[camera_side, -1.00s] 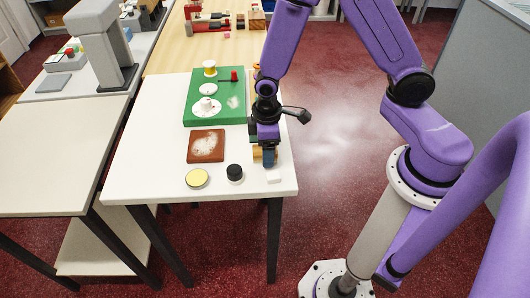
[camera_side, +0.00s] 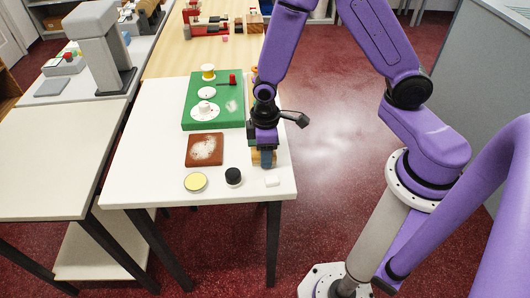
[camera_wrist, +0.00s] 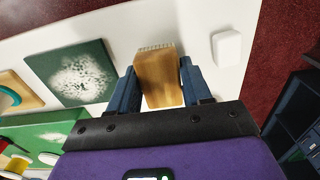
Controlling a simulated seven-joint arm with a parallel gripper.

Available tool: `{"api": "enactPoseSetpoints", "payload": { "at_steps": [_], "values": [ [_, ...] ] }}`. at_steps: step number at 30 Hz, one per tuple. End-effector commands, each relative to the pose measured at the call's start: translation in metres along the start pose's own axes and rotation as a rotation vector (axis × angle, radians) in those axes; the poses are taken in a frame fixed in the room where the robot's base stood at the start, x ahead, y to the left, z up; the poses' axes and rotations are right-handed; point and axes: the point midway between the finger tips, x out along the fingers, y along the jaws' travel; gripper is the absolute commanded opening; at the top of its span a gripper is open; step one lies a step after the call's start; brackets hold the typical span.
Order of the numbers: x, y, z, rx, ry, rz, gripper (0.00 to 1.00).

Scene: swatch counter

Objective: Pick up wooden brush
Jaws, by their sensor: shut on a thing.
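The wooden brush (camera_wrist: 160,80) shows in the wrist view as a tan wooden block with pale bristles along its far end. My gripper (camera_wrist: 158,84) has one blue finger on each side of it and is shut on it. In the side view my gripper (camera_side: 264,158) is low over the right part of the white table (camera_side: 150,150). A bit of the brush (camera_side: 256,158) shows beside the fingers there; the rest is hidden. I cannot tell whether the brush touches the table.
A brown square with white powder (camera_side: 204,149) lies left of my gripper. A yellow-topped disc (camera_side: 195,182), a black-lidded jar (camera_side: 233,176) and a white block (camera_side: 272,181) are near the front edge. A green board (camera_side: 190,108) with several items is behind. The table's right edge is close.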

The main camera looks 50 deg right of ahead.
Motion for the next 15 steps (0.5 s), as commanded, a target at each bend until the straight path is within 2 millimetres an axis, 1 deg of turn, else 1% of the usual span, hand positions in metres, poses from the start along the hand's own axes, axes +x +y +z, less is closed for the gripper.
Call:
{"api": "enactPoseSetpoints", "payload": {
  "at_steps": [5,8,15],
  "values": [
    [-0.015,0.000,-0.001,0.000,0.003,0.000,0.18],
    [-0.029,0.000,-0.001,0.000,0.005,0.000,0.18],
    [-0.062,-0.015,0.025,-0.002,0.005,0.000,0.18]
  ]
}}
